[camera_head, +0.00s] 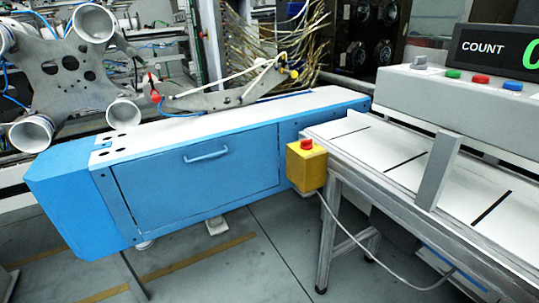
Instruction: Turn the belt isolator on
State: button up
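A long grey control box (465,100) stands behind the conveyor at the right. On its top, at the left end, is a small grey knob-like part (419,62), which may be the belt isolator; no label is readable and its position cannot be told. To its right are a green button (453,74), a red button (481,79) and a blue button (513,86). The white conveyor belt (385,141) with dark cross lines runs in front of the box. My gripper is not in view.
A yellow box with a red button (306,166) hangs at the conveyor's near left corner, its cable trailing down. A black COUNT display (493,47) with a green digit, cut off, stands behind the buttons. A grey upright plate (437,171) rises at the belt. A blue machine (200,170) fills the left; floor in front is open.

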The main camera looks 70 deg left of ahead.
aim_at(305, 145)
jog(key=u, duration=1.55)
